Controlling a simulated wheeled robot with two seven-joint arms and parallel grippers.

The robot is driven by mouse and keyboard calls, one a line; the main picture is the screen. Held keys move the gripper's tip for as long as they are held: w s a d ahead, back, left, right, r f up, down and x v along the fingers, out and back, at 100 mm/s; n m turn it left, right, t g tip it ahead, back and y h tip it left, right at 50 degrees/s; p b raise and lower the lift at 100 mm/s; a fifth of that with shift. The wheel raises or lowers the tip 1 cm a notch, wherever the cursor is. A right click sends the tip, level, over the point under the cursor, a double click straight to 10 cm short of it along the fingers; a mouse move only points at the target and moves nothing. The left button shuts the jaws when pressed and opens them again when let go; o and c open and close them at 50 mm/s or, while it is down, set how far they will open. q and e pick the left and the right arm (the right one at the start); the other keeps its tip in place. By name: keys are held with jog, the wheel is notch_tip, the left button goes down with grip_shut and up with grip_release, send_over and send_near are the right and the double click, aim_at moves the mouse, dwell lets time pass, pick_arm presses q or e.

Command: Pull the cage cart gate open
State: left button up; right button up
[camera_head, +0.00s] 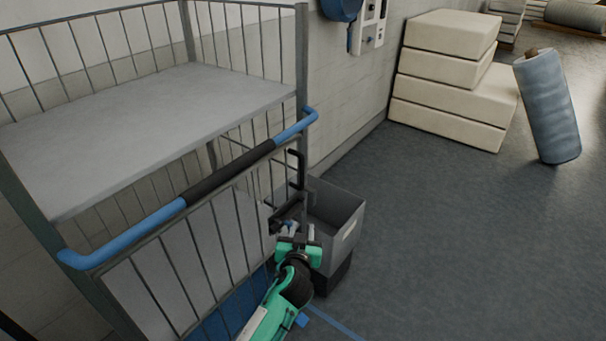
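The cage cart (303,60) stands at the left, a grey metal frame with thin bars and a grey shelf. Its barred gate (205,235) faces me below a blue rail with a black grip (228,172). The gate looks closed, in line with the frame. A black bent handle (298,168) sits at the gate's right end. My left gripper (287,222), on a green arm, is at the gate's right edge just below this handle. Its fingers are small and partly hidden, so I cannot tell whether they touch or grip anything. My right gripper is out of view.
A grey bin (338,215) stands just right of my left gripper, close to the cart. Cream blocks (455,80) are stacked by the wall. A blue wrapped roll (548,105) leans at the right. The floor (470,250) at the lower right is clear.

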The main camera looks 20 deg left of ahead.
pick_arm(q)
jog(key=n+t+y, duration=0.1)
jog(key=n, duration=0.1)
send_near(302, 175)
jog(key=a+v, duration=0.1)
jog(key=v, duration=0.2)
jog(key=p+x, duration=0.1)
jog(key=x, duration=0.3)
jog(key=p+x, duration=0.1)
jog(key=x, duration=0.4)
jog(key=p+x, duration=0.1)
jog(key=x, duration=0.3)
jog(key=shift+w+d, duration=0.35)
jog(key=shift+c, duration=0.2)
grip_shut()
